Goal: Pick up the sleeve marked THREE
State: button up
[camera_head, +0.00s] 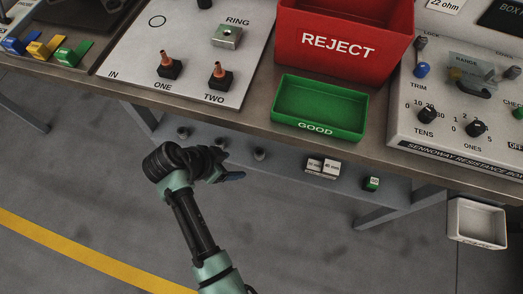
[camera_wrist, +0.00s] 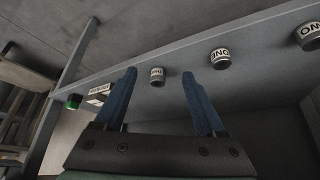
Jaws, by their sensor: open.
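Three small grey sleeves with white labels stand in a row on the lower shelf. In the wrist view one sleeve (camera_wrist: 157,77) shows between and beyond my fingertips; its label is too small to read surely. The middle sleeve (camera_wrist: 220,60) appears marked ONE, upside down. The third sleeve (camera_wrist: 311,37) is cut by the edge; its label looks like TWO. In the head view they are dark shapes: right (camera_head: 259,154), middle (camera_head: 222,142) and left (camera_head: 183,133). My gripper (camera_wrist: 160,72) is open and empty. In the head view my gripper (camera_head: 234,177) is in front of the shelf.
White blocks (camera_head: 322,168) and a small green-topped item (camera_head: 371,184) stand farther right on the shelf. The workbench above holds a green GOOD tray (camera_head: 320,128), a red REJECT bin (camera_head: 338,45) and a panel with two pegs (camera_head: 130,75). A white bin (camera_head: 476,233) is at right.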

aim_at(259, 152)
jog(key=w+d, duration=0.1)
jog(key=d, duration=0.1)
jog(key=w+d, duration=0.2)
jog(key=shift+w, duration=0.1)
jog(key=x, duration=0.2)
jog(key=b+x, duration=0.2)
jog(key=x, duration=0.1)
jog(key=shift+w+d, duration=0.35)
jog(key=shift+d, duration=0.1)
grip_shut()
